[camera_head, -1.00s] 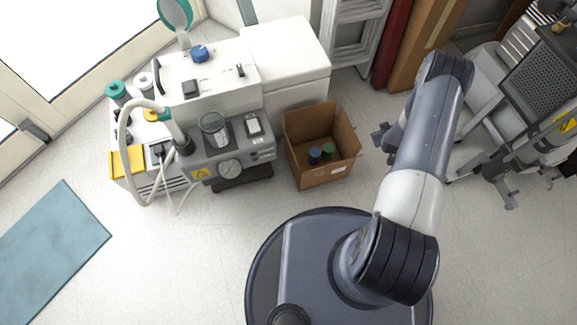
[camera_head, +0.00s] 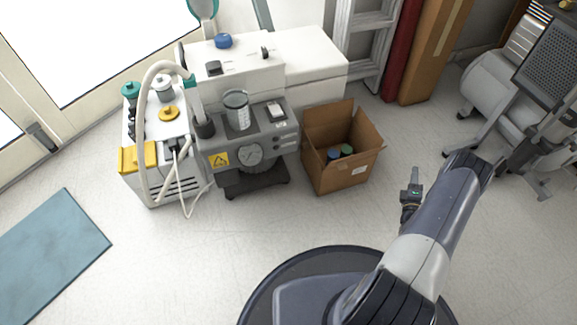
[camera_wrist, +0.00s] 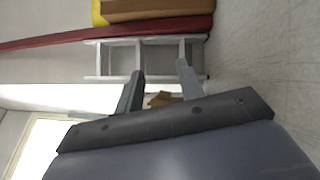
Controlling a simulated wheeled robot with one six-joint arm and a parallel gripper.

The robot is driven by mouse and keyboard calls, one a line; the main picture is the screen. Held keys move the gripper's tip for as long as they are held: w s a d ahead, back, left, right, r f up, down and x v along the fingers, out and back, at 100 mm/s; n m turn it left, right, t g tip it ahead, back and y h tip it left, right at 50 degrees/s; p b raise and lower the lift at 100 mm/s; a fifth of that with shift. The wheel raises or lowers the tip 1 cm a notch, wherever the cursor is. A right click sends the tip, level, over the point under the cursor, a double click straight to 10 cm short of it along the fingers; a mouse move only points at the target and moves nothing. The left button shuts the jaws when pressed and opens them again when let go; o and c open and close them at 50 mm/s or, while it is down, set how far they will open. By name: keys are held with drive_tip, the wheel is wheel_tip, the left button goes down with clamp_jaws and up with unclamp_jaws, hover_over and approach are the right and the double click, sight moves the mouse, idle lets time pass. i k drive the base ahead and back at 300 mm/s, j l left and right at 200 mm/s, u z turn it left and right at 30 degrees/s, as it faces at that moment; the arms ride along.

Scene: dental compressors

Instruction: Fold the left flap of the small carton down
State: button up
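The small carton (camera_head: 338,180) is an open brown cardboard box on the floor, right of the grey compressor unit. Its top is open, and a flap (camera_head: 327,115) stands up at its back left. I cannot clearly tell the left flap from the side walls. A blue-capped and a green-capped item (camera_head: 346,150) are inside. My gripper (camera_head: 411,190) is to the right of the carton, apart from it. In the wrist view my gripper (camera_wrist: 160,75) has its two fingers spread with nothing held. A brown cardboard piece (camera_wrist: 160,99) shows between them, partly hidden.
The compressor unit (camera_head: 250,150) with hoses and a white cabinet (camera_head: 310,68) stand left of and behind the carton. A ladder (camera_head: 365,40), a red roll (camera_head: 402,45) and a tall cardboard box (camera_head: 435,50) are behind. Floor in front of the carton is clear.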

sight(305, 145)
drive_tip(key=j+u, duration=0.2)
drive_tip(key=j, duration=0.5)
drive_tip(key=i+j+u, duration=0.2)
drive_tip(key=j, duration=0.45)
drive_tip(key=i+l, duration=0.25)
drive_tip(key=i, duration=0.1)
